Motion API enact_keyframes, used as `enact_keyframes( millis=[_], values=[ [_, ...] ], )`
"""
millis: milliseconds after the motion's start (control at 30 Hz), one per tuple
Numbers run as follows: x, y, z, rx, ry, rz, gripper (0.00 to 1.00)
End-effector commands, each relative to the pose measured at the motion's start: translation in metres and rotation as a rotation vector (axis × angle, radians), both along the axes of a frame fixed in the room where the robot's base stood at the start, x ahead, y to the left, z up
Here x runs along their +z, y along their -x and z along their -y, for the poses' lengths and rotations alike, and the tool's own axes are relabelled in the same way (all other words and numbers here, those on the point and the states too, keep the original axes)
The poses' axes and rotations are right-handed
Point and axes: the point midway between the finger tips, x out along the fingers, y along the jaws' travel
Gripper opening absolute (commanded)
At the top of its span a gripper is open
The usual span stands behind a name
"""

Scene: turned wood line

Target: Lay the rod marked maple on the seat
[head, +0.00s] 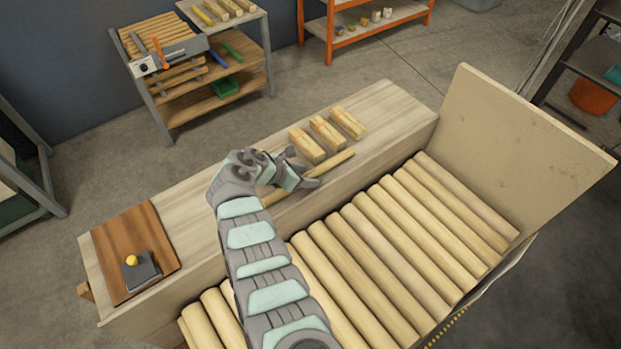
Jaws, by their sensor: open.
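A light wooden rod (338,162) lies on the pale bench (185,210), partly hidden behind my gripper. My gripper (304,170) is open at the rod, its fingers near the middle of it; I cannot tell whether they touch it. Several similar rods (395,230) lie side by side in the bin in front of the bench. I can read no maple mark on any rod. Three short wooden blocks (326,133) with small dark marks stand on the bench behind the rod. I cannot tell which thing is the seat.
A brown board (150,232) at the bench's left end carries a dark block (143,272) with a yellow knob (131,260). The bin's tall panel (530,150) rises at right. Bare bench top lies between board and gripper.

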Motion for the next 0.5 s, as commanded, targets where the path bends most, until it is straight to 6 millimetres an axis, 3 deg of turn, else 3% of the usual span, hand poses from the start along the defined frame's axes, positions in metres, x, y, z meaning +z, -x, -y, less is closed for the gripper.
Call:
enact_keyframes(
  millis=[233, 500],
  values=[
    [-0.0007, -0.0009, 0.0006, 0.001, 0.0, 0.001, 0.53],
    [-0.0006, -0.0008, 0.0008, 0.001, 0.0, 0.001, 0.31]
  ],
)
